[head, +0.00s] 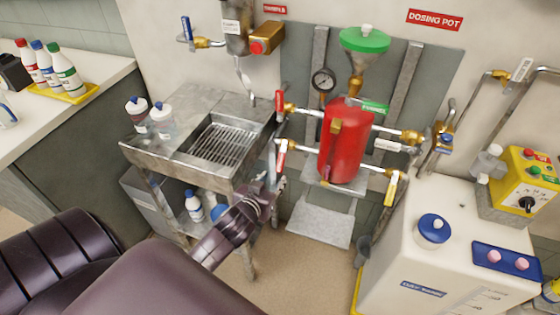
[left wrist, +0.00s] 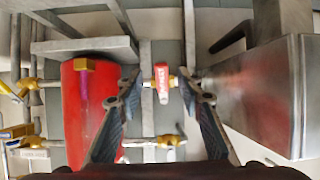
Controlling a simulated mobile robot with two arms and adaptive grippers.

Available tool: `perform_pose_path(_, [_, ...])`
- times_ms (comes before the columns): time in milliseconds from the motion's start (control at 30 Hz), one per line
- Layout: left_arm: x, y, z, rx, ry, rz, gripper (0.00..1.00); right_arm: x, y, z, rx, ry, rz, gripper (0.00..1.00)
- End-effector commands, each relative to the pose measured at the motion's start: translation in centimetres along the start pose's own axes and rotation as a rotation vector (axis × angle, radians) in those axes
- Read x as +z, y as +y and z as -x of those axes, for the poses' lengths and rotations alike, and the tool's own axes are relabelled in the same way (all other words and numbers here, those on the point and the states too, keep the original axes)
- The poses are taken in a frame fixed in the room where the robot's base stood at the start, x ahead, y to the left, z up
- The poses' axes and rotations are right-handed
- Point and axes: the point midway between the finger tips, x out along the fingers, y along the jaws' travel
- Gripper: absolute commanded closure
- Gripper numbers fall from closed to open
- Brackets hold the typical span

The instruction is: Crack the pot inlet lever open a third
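The red dosing pot (head: 343,140) stands on a wall bracket, with two valves on its left pipes. The lower left valve has a red lever (head: 281,158) with a pale label. In the left wrist view, which looks upside down, this red lever (left wrist: 161,80) lies between the two fingers, and the pot (left wrist: 88,105) is on the left. My left gripper (head: 278,186) is just below the lever in the head view. In the wrist view its fingers (left wrist: 160,88) are open on either side of the lever, with gaps visible. My right gripper is not in view.
An upper left valve has another red lever (head: 279,103). A steel sink stand (head: 185,165) is close left of my gripper. A pressure gauge (head: 323,80) and a green funnel (head: 364,40) are above. A white tank (head: 400,245) stands to the right.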

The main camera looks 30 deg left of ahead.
Motion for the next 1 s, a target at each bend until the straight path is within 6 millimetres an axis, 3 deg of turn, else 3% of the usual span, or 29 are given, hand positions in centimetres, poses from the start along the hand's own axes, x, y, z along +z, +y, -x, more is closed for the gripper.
perform_pose_path(33, [-1.4,-0.3,-0.4,0.003,0.039,0.014,0.66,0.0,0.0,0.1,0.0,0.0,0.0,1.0])
perform_pose_path(133, [-2.7,-0.4,-0.9,0.01,0.078,0.032,0.66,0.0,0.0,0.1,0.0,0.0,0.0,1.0])
perform_pose_path(600, [-3.1,-0.3,-7.2,0.01,0.077,0.032,0.66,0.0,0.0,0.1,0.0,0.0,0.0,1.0])
perform_pose_path(1000, [-3.2,-0.3,-8.3,0.01,0.076,0.033,0.66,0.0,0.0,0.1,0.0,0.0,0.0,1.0])
